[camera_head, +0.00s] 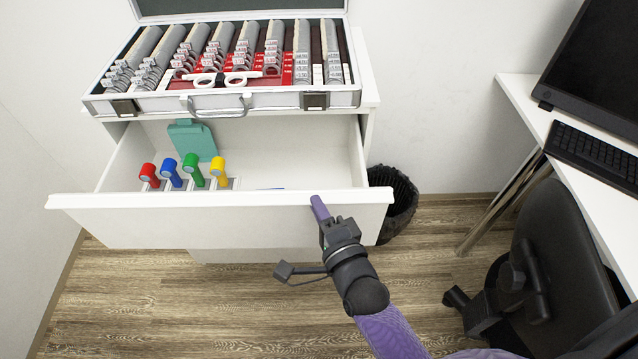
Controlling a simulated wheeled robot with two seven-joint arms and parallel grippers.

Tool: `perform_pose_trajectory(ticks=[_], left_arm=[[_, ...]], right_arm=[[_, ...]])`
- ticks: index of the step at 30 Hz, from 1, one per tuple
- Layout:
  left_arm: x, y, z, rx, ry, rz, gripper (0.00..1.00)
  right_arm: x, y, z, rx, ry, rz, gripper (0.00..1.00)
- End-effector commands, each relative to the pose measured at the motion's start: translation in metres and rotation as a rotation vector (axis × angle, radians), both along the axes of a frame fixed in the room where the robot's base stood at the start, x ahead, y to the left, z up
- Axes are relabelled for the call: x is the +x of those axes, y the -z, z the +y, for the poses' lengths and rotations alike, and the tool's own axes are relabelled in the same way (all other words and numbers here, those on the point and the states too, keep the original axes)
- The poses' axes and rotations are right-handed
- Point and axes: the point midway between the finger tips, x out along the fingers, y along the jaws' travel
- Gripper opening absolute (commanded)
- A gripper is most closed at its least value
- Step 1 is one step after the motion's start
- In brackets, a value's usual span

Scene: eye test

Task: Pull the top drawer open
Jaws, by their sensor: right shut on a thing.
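The white top drawer (220,222) is pulled out from the cabinet, and its inside shows. My right gripper (320,208) is at the right part of the drawer's front edge, shut on it, with a purple fingertip over the rim. Its other finger is hidden. My left gripper is not in view.
An open lens case (220,100) stands on the cabinet. Red, blue, green and yellow handled tools (193,168) and a teal item (193,140) lie inside the drawer. A black bin (398,203) stands right of the cabinet. A desk (580,180) and black chair (560,270) are at right.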

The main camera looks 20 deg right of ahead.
Motion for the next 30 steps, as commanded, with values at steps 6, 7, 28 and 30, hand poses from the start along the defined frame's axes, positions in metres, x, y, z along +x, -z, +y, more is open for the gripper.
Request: perform_pose_trajectory(ticks=[6, 7, 28, 30], left_arm=[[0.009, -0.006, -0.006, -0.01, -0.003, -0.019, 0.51], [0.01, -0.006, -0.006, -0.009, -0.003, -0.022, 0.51], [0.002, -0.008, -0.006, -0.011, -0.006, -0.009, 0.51], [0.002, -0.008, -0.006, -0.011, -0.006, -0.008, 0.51]], right_arm=[[-0.013, 0.0, 0.003, 0.0, 0.0, 0.003, 0.0], [-0.014, 0.0, 0.004, 0.0, 0.0, 0.003, 0.0], [-0.016, 0.001, 0.005, 0.0, 0.0, 0.001, 0.49], [-0.016, 0.001, 0.005, 0.0, 0.0, 0.001, 0.49]])
